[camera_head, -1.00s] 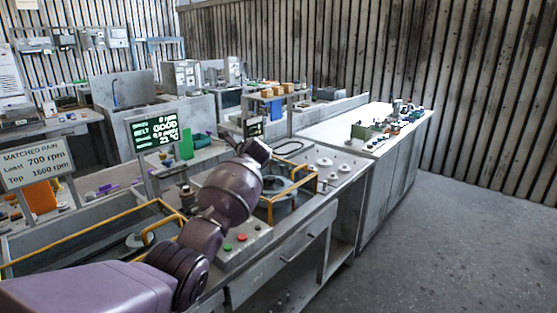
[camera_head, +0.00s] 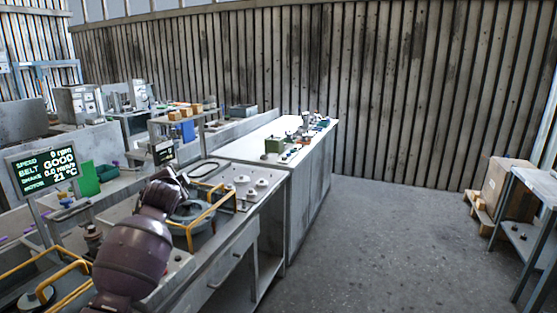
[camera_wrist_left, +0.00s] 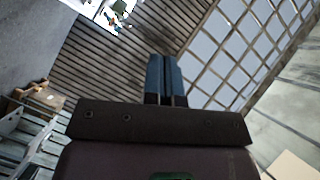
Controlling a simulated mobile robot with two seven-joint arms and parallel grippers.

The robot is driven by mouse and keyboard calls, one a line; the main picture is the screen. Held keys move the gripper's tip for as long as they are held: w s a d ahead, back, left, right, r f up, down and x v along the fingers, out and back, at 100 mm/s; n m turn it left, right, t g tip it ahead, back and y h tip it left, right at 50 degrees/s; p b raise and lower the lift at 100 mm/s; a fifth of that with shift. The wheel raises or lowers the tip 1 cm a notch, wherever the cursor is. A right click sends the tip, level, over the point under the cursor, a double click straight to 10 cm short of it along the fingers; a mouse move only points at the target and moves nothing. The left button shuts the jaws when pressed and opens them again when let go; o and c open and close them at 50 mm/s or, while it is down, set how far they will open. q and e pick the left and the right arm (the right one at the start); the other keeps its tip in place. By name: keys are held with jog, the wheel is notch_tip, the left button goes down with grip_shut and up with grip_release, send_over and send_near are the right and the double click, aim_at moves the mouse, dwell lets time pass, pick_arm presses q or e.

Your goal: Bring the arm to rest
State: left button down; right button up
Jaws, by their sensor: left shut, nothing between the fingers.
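My left arm (camera_head: 130,258), purple and dark, rises from the lower left of the head view over the workbench. Its left gripper (camera_head: 176,177) is at the far end, near the yellow-railed fixture; its fingers are small and hard to make out there. In the left wrist view the two blue fingers of the left gripper (camera_wrist_left: 166,75) lie side by side, shut with nothing between them. That view looks toward slatted wall and roof windows, so the gripper points away from the bench. My right gripper is in neither view.
A round grey housing (camera_head: 190,213) sits inside yellow rails (camera_head: 213,216). A white-topped bench (camera_head: 262,140) holds small parts. The floor on the right is clear up to a cardboard box (camera_head: 508,190) and a metal table.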

pick_arm(q)
jog(key=s+f+n+g+h, duration=0.1)
jog(key=s+f+n, duration=0.2)
jog(key=s+f, duration=0.9)
jog(key=s+f+n+g+h+b, duration=0.1)
jog(key=s+f+n, duration=0.2)
jog(key=s+f, duration=1)
jog(key=s+d+f+n+g+h+b, duration=0.1)
jog(key=s+f+n+g, duration=0.1)
jog(key=s+f, duration=1.1)
jog(key=s+n, duration=0.1)
jog(key=s, duration=0.9)
jog(key=shift+f+n, duration=0.15)
jog(key=shift+n, duration=0.15)
